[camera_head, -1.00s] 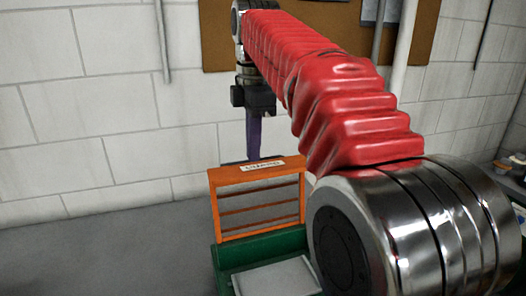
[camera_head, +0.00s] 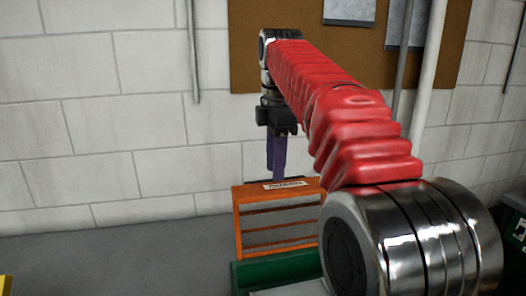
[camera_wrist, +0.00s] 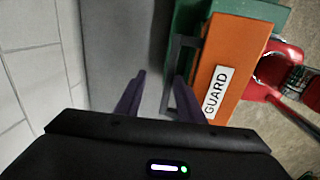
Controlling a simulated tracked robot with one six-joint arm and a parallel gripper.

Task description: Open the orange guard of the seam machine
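The orange guard (camera_head: 238,224), a barred frame with a white label, stands upright above the green base of the seam machine (camera_head: 275,268) in the head view. My gripper (camera_head: 276,180) points down behind the guard's top edge, and its tips are partly hidden there. In the wrist view the orange top face (camera_wrist: 240,60) reads "GUARD", and a dark grey bracket handle (camera_wrist: 171,65) stands out from its left edge. My gripper (camera_wrist: 160,76) also shows there with its purple fingers apart. The handle's bar appears to lie between them, near the right finger; contact cannot be told.
The block wall (camera_head: 110,130) with a cork board (camera_head: 300,60) and pipes stands behind. Grey surface (camera_head: 120,255) lies clear left of the machine.

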